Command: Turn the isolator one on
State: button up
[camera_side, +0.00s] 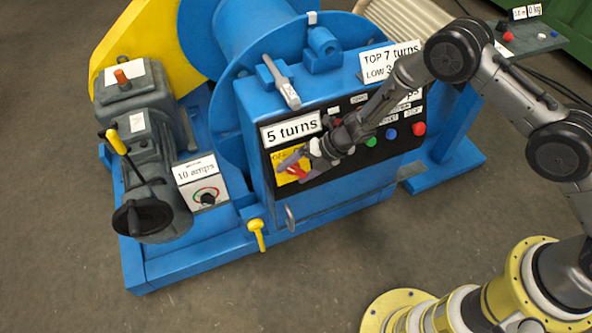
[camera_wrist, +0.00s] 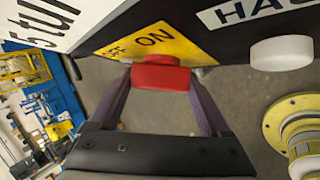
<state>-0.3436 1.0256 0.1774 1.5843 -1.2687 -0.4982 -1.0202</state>
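The isolator is a yellow plate (camera_side: 281,157) marked OFF and ON with a red handle (camera_side: 297,172), at the left end of the black panel. In the wrist view the yellow plate (camera_wrist: 152,43) fills the top middle, and the red handle (camera_wrist: 160,76) lies crosswise near its lower corner. My gripper (camera_side: 302,163) is at the isolator, partly covering it in the side view. In the wrist view my gripper (camera_wrist: 163,74) has its fingers wide apart, one at each end of the red handle. Whether they touch it I cannot tell.
Right of the isolator, the panel carries a green button (camera_side: 371,142), a blue button (camera_side: 391,134) and a red button (camera_side: 419,129). A white button (camera_wrist: 281,53) is close to my right finger in the wrist view. A yellow-handled lever (camera_side: 256,233) hangs below the panel.

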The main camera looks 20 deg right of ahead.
jog(key=c, duration=0.4)
jog(key=shift+m+t+y, duration=0.5)
jog(key=shift+m+y, duration=0.3)
jog(key=shift+y, duration=0.1)
jog(key=m+t+y, duration=0.2)
jog(key=m, duration=0.1)
jog(key=shift+s+f+t+y, duration=0.1)
jog(key=shift+t+y, duration=0.2)
jog(key=shift+y, duration=0.1)
jog(key=m+t+y, duration=0.1)
jog(key=m+t, duration=0.1)
jog(key=m+t+y, duration=0.1)
jog(key=m+t, duration=0.2)
jog(key=shift+m, duration=0.3)
jog(key=shift+m+t+h, duration=0.6)
jog(key=shift+m+t, duration=1.9)
jog(key=shift+m, duration=0.2)
jog(key=shift+r, duration=0.2)
